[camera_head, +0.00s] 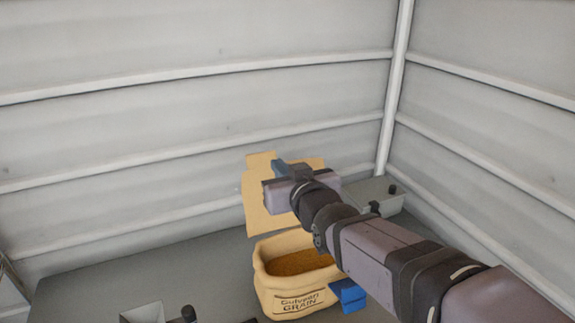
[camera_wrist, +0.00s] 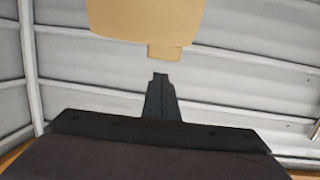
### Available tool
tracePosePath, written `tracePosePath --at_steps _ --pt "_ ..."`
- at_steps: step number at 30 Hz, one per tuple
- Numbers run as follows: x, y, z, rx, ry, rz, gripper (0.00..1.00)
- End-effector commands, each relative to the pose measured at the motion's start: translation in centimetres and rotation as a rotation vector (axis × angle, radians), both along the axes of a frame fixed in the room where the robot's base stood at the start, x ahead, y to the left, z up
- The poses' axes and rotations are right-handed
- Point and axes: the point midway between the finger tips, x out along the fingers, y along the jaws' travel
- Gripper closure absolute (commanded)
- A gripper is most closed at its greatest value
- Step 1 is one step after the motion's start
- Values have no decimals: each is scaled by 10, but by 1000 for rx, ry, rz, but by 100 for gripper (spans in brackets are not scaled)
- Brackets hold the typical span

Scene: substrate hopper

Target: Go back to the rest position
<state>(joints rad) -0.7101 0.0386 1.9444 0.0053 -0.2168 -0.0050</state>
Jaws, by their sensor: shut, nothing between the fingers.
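My gripper (camera_wrist: 160,80) is shut, with its dark fingers together and nothing between them in the wrist view. In the head view my gripper (camera_head: 280,168) is at the end of my arm, which reaches in from the lower right. It is in front of a tan board-like piece (camera_head: 257,205), which it partly hides. The tan piece also shows beyond the fingertips in the wrist view (camera_wrist: 145,22), with a small tab at its lower edge.
An open grain sack (camera_head: 290,300) full of brown grain stands on the grey table (camera_head: 90,290) below my arm. A blue object (camera_head: 348,295) is beside it. A grey box (camera_head: 375,192) is at the right back, another box (camera_head: 142,313) at the front left. Ribbed walls enclose the corner.

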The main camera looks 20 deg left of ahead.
Motion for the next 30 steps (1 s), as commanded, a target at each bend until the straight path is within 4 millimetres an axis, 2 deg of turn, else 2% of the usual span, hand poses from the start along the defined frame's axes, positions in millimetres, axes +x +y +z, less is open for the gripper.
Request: tracePosePath --at_steps 5,8,11,14,17,20,21,23,24,27,30 --pt "1 -3 -2 -7 7 -6 100" --pt "6 -16 -9 -31 38 -28 100" --pt "12 -43 -26 -81 101 -71 100" --pt "16 -85 -52 -151 201 -135 100" --pt "10 -138 -84 -233 338 -215 100" --pt "-9 -197 -116 -310 498 -299 100" --pt "-20 -219 -127 -338 565 -331 100" --pt "-40 -252 -142 -374 666 -378 100" --pt "-56 -272 -152 -397 736 -408 100" --pt "-99 -315 -169 -438 904 -474 100" --pt "-143 -345 -179 -465 1053 -523 100"
